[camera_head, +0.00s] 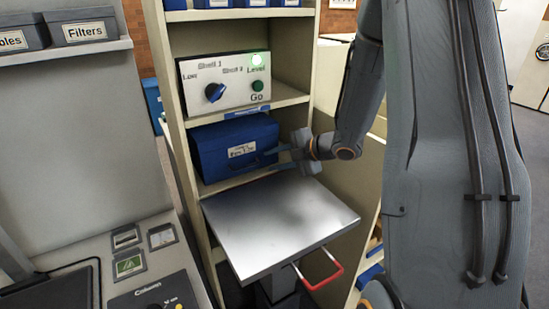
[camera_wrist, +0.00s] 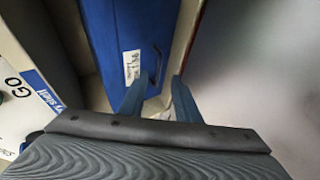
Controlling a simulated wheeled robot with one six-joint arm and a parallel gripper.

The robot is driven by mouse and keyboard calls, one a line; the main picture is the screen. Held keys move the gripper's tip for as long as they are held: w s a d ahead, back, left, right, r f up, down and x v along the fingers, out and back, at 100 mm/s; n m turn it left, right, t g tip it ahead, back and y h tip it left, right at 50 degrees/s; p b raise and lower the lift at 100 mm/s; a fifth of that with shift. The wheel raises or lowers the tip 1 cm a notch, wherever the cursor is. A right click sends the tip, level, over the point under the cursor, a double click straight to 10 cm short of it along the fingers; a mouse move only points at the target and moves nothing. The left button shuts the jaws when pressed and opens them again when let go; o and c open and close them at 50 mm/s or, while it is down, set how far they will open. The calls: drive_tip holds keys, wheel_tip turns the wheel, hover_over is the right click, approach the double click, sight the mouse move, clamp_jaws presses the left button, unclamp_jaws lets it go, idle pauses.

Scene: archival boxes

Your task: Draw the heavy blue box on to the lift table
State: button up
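The blue box (camera_head: 236,147) sits on a shelf of the cabinet, with a white label and a dark handle on its front. In the wrist view the blue box (camera_wrist: 108,28) shows its label and its handle (camera_wrist: 155,66). The lift table (camera_head: 280,215) is a bare metal plate with a red handle, in front of the shelf and about level with it. My gripper (camera_head: 268,158) is at the right part of the box front. In the wrist view my gripper (camera_wrist: 158,88) has its fingers apart, with the handle just beyond the tips; contact cannot be told.
A control panel (camera_head: 225,82) on the shelf above has a knob, a Go button and a lit green lamp by "Level". The cabinet's right side wall (camera_head: 292,80) stands close to my gripper. A console (camera_head: 150,265) is at the lower left. The plate is clear.

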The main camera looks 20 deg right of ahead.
sight(253, 165)
idle(0.3)
drive_tip(key=shift+p+x, duration=0.65)
drive_tip(key=shift+x, duration=3.3)
drive_tip(key=shift+c, duration=0.5)
drive_tip(key=shift+s, duration=0.1)
clamp_jaws()
